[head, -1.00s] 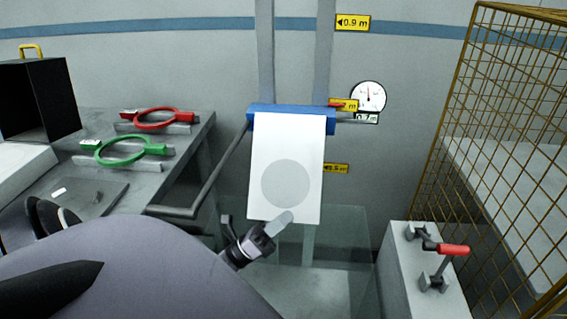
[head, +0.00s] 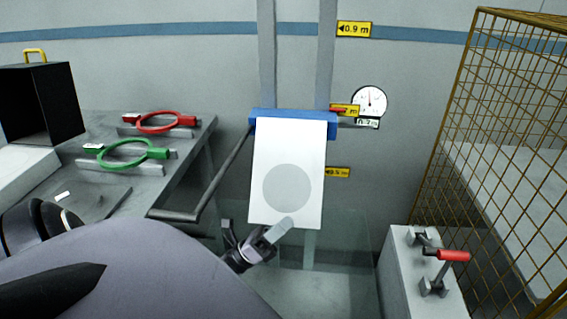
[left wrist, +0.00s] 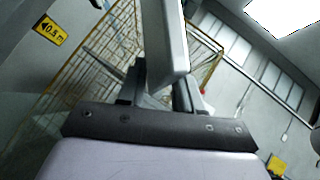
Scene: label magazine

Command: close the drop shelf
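The drop shelf (head: 289,150) is a white panel with a grey disc on its face. It hangs down from a blue bar (head: 292,120) on two grey wall uprights. My right gripper is not in view.
A grey bench (head: 188,150) on the left holds a red ring (head: 160,121), a green ring (head: 126,154) and a black box. A dark bar (head: 222,175) juts out left of the panel. A red-handled clamp (head: 452,255) on a pale block and a yellow mesh cage (head: 500,130) stand right.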

